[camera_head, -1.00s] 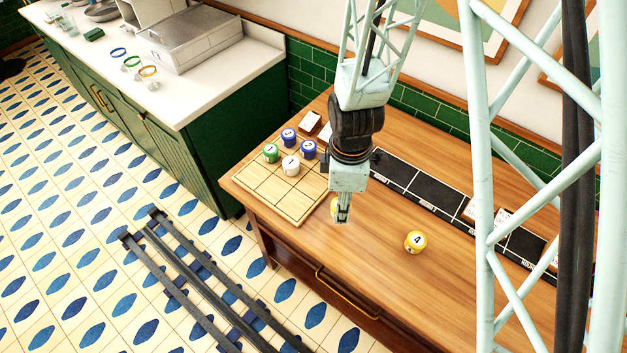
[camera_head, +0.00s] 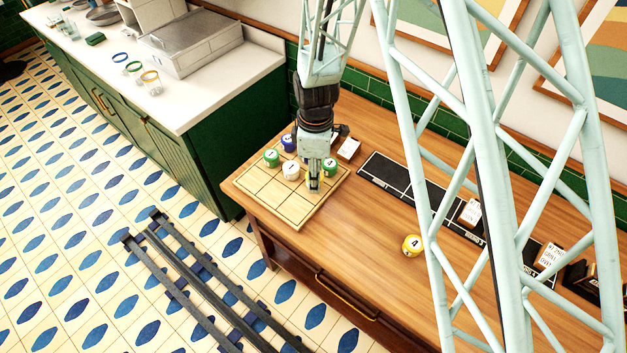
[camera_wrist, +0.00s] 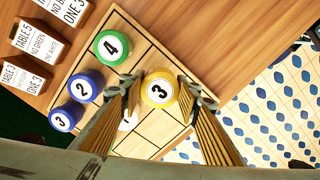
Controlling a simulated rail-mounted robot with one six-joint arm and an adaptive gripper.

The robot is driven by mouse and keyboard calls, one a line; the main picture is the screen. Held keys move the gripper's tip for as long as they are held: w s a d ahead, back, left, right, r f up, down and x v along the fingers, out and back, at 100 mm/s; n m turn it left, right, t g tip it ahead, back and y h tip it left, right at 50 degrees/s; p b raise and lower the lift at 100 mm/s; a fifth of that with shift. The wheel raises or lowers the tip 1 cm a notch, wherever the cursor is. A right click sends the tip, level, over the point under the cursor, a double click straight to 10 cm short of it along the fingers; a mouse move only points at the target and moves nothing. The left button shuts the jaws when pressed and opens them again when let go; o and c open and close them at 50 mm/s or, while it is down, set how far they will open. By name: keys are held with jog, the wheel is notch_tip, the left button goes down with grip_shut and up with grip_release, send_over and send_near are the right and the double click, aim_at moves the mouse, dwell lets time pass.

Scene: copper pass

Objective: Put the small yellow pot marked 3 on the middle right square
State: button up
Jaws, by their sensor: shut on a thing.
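My gripper (camera_head: 314,187) is over the right part of the wooden grid board (camera_head: 287,211). In the wrist view its fingers are shut on the small yellow pot marked 3 (camera_wrist: 160,88), which is upright. In the head view the fingers mostly hide this pot. I cannot tell whether it touches the board. A green pot marked 4 (camera_wrist: 112,46) stands on the board beside the gripper, also seen in the head view (camera_head: 330,165). The board's front squares are bare.
A white pot (camera_head: 291,170), another green pot (camera_head: 271,157) and blue pots marked 2 (camera_wrist: 85,86) and 3 (camera_wrist: 65,117) stand on the board. A yellow pot marked 4 (camera_head: 412,245) stands apart on the wooden counter. Order cards (camera_wrist: 40,40) stand behind the board.

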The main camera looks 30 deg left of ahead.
jog(key=shift+w+a, duration=0.2)
jog(key=shift+a, duration=0.25)
jog(key=shift+f, duration=0.1)
jog(key=shift+f+p, duration=0.4)
jog(key=shift+f, duration=1.3)
jog(key=shift+f, duration=0.2)
jog(key=o, duration=0.9)
jog(key=shift+r, duration=0.2)
jog(key=shift+r+b, duration=0.85)
jog(key=shift+r, duration=5.15)
